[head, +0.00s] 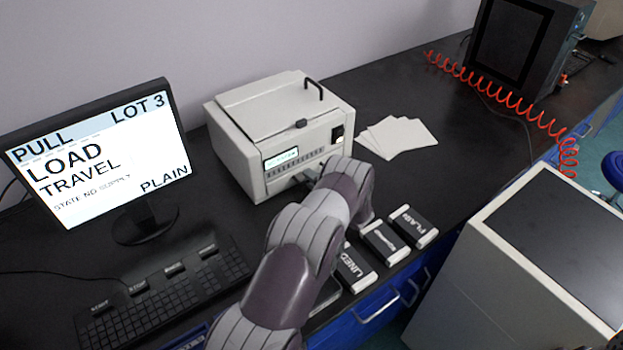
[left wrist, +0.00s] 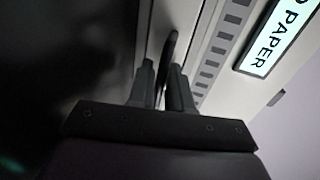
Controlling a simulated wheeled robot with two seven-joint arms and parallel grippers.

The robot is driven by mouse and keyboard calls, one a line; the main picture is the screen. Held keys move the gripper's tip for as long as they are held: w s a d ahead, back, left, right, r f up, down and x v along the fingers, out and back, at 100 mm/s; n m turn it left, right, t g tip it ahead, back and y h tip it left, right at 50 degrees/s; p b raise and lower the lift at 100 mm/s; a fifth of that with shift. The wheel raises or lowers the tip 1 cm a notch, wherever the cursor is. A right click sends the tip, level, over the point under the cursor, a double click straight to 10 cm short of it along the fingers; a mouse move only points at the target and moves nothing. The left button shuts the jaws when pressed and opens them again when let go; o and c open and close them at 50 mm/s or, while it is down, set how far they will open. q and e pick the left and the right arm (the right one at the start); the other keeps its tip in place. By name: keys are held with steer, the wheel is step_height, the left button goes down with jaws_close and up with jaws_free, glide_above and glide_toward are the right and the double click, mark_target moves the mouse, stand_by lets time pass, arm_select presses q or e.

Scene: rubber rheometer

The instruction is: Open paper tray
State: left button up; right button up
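The pale grey printer-like unit (head: 240,150) stands on the black bench at the centre of the head view. Its front has a small lit display (head: 282,158), whose text ends in "PAPER" in the left wrist view (left wrist: 277,38). My left gripper (left wrist: 161,75) is at the low front of the unit; in the head view my arm mostly hides it. Its two fingers stand close together, one on each side of a dark tray handle (left wrist: 170,45), and look shut on it. The tray's front is mostly hidden by my arm. My right gripper is not in view.
Black-and-white packs (head: 384,241) lie at the bench's front edge, right of my arm. Loose white sheets (head: 398,137) lie right of the unit. A monitor (head: 95,150) and keyboard (head: 165,290) are at the left. A red coiled hose (head: 500,92) crosses the right side.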

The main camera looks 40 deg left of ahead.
arm_select(q)
jaws_close()
steer(key=v, duration=0.2)
steer(key=f+v, duration=0.1)
steer(key=v, duration=0.2)
steer(key=p+v, duration=0.1)
steer(key=v, duration=0.2)
steer(key=shift+s+d+f, duration=0.1)
steer(key=shift+d+f, duration=0.25)
steer(key=shift+d, duration=0.1)
steer(key=shift+s+d, duration=0.2)
steer(key=shift+d, duration=0.2)
steer(key=shift+o, duration=1.8)
jaws_free()
